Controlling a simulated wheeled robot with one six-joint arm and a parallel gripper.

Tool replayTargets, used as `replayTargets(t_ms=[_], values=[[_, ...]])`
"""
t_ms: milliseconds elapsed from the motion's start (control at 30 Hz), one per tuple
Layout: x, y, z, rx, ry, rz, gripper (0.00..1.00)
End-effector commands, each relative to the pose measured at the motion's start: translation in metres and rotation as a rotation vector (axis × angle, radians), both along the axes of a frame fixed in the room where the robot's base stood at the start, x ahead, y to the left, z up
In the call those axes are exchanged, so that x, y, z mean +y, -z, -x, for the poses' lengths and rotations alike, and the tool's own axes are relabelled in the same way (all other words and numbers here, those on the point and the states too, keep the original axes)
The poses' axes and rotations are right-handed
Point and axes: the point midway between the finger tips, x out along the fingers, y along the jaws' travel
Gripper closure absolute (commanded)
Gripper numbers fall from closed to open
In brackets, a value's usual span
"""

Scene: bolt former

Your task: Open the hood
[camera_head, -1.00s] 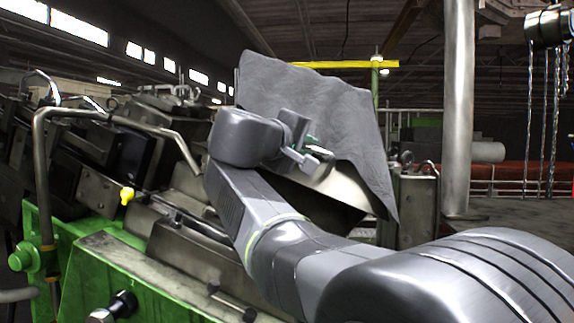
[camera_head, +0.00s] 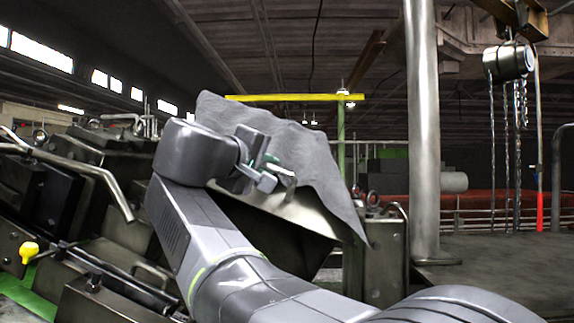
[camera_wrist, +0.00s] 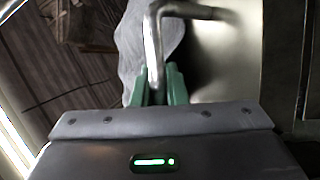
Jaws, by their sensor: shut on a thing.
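The hood (camera_head: 290,143) is a raised, tilted panel with a rough grey outer side and a smooth metal underside. A bent metal handle (camera_head: 286,173) stands out from it. My gripper (camera_head: 268,172) is at the hood, shut on this handle. In the wrist view the green fingers of my gripper (camera_wrist: 158,88) close around the handle (camera_wrist: 153,45). The hood's smooth face (camera_wrist: 228,60) is to the right there, and its rough grey part is behind the handle. My arm hides part of the hood's lower left side and the opening below it.
A metal post (camera_head: 422,130) stands right of the hood. A yellow bar (camera_head: 295,97) on a green post is behind it. Bent pipes (camera_head: 85,165) and dark machine blocks fill the left.

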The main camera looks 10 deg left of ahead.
Motion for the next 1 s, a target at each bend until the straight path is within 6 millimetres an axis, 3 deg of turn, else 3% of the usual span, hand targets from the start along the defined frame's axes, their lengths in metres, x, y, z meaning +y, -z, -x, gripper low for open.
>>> replayTargets(t_ms=[33, 67, 167, 533, 1000], values=[[0.003, 0.009, -0.004, 0.018, -0.002, 0.005, 1.0], [0.003, 0.009, -0.004, 0.018, -0.002, 0.005, 0.85], [0.003, 0.009, -0.004, 0.017, -0.001, 0.005, 0.66], [0.006, 0.005, 0.007, 0.01, -0.004, 0.002, 0.66], [0.03, -0.003, 0.071, 0.006, -0.006, 0.001, 0.66]])
